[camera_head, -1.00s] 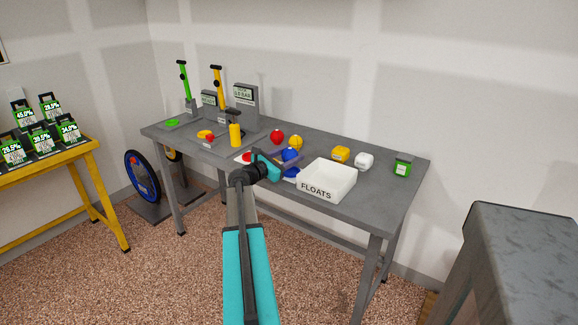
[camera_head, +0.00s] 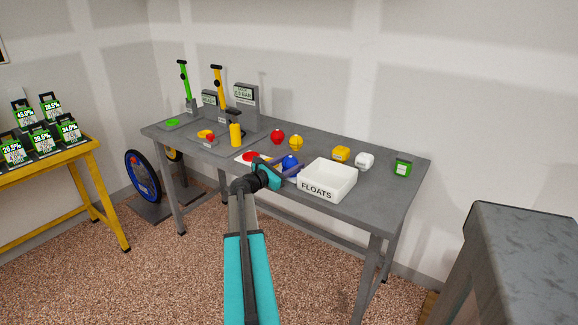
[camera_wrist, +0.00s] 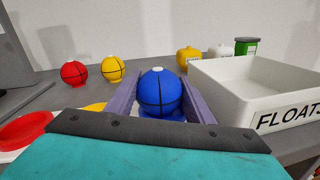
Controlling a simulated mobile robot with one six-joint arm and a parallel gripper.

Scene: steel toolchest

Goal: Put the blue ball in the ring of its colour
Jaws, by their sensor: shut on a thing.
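The blue ball (camera_head: 289,162) has dark seams and a pale cap on top. In the wrist view the blue ball (camera_wrist: 160,92) sits between the two purple fingers of my gripper (camera_wrist: 163,100), which is shut on it. Blue shows directly under the ball, likely the blue ring (camera_wrist: 150,112), but the ball and my gripper hide most of it. I cannot tell whether the ball rests in it. A red ring (camera_wrist: 25,130) lies to the left, and part of a yellow ring (camera_wrist: 95,107) shows beside my left finger. In the head view my gripper (camera_head: 284,168) is low over the table.
The white FLOATS box (camera_head: 328,180) stands close to the right of my gripper. A red ball (camera_head: 277,136) and a yellow ball (camera_head: 296,143) stand behind. Yellow, white and green items line the back right. A yellow cylinder (camera_head: 236,135) and pumps stand left.

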